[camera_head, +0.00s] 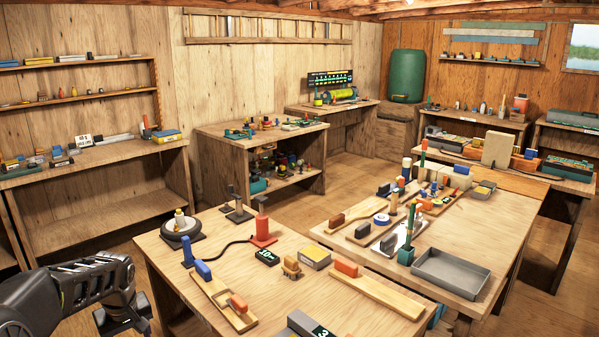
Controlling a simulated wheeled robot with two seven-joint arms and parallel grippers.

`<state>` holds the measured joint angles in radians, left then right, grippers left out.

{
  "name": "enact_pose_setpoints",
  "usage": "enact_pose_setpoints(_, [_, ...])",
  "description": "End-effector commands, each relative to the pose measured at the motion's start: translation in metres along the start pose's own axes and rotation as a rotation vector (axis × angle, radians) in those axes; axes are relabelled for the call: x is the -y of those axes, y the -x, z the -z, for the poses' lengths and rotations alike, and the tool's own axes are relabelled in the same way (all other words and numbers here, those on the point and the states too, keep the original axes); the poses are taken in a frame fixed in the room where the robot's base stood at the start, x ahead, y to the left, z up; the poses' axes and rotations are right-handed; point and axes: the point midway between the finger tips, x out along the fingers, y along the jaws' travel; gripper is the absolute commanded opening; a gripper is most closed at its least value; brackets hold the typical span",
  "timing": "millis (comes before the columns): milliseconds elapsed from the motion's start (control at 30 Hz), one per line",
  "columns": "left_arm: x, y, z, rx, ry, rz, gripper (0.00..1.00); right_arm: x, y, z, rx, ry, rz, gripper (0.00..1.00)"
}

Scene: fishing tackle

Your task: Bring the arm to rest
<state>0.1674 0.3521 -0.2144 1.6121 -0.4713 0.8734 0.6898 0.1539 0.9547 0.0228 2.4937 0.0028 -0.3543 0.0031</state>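My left arm comes in from the lower left corner, dark and bent at a joint. Its gripper (123,314) hangs down at the bottom left, beside the left edge of the near table (215,222). It is apart from everything on that table. Its fingers are small and dark, and I cannot tell whether they are open or shut. Nothing shows clearly in it. My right arm and gripper are not in view.
The near table bears a red block stand (262,230), a wooden tray with coloured blocks (222,300) and a yellow box (314,258). Right of it, another table holds tackle and a grey tray (450,272). Shelves stand at the left wall. Floor shows between the benches.

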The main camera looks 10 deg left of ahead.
Motion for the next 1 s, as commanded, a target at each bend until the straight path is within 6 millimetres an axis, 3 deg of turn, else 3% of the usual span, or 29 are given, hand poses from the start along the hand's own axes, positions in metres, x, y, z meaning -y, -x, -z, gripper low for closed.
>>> enact_pose_setpoints(333, [-0.024,-0.004,0.013,-0.078,-0.097,-0.092,0.58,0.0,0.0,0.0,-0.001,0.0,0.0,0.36])
enact_pose_setpoints(567, [-0.057,-0.023,-0.004,-0.114,-0.195,-0.192,0.58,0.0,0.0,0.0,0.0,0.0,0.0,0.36])
enact_pose_setpoints(767, [-0.095,-0.057,-0.048,-0.119,-0.302,-0.29,0.58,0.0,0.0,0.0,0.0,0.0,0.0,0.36])
enact_pose_setpoints(833, [-0.11,-0.073,-0.073,-0.111,-0.342,-0.327,0.58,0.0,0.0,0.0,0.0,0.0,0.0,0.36])
enact_pose_setpoints(1000, [-0.138,-0.119,-0.168,-0.066,-0.445,-0.416,0.58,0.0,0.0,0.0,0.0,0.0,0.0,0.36])
